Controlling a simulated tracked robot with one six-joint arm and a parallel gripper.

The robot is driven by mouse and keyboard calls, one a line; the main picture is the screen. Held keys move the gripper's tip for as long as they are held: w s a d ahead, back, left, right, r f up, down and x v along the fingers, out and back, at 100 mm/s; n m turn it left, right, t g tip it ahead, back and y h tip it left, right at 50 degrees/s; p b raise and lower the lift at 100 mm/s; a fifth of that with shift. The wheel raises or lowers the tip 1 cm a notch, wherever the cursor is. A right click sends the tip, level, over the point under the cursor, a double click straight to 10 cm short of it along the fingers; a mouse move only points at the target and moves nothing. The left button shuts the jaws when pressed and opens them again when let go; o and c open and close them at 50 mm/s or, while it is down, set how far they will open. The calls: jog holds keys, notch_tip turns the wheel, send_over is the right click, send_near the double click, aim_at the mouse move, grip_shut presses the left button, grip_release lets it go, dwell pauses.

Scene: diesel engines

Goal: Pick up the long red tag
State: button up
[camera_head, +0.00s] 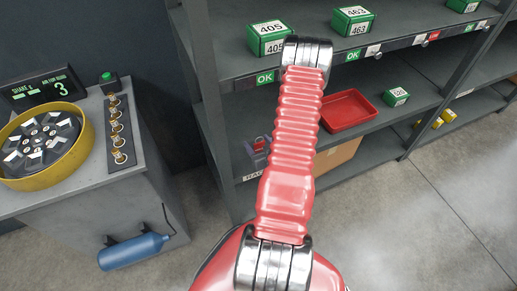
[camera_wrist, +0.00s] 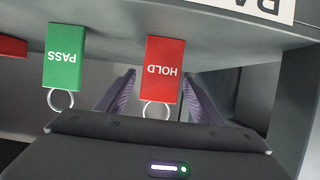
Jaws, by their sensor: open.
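A red tag (camera_wrist: 162,68) reading HOLD, upside down in the wrist view, hangs from or lies at a grey shelf edge, with a metal ring at its near end. My gripper (camera_wrist: 160,80) has its two purple-grey fingers apart, one on each side of the red tag in the picture. I cannot tell whether either finger touches it. A green tag (camera_wrist: 65,58) reading PASS, also with a ring, is to the left, outside the fingers. In the head view my red arm covers much of the lower shelf area, and the tags cannot be made out clearly.
Another red piece (camera_wrist: 12,46) shows at the wrist view's left edge. The shelving holds green boxes (camera_head: 270,38), a red tray (camera_head: 347,110) and a cardboard box (camera_head: 338,157). A grey console (camera_head: 150,170) with a yellow-rimmed wheel (camera_head: 42,145) stands left. A blue cylinder (camera_head: 135,251) hangs on its side.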

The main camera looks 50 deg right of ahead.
jog(key=shift+x, duration=1.4)
jog(key=shift+c, duration=0.5)
jog(key=c, duration=1)
jog(key=shift+r, duration=0.15)
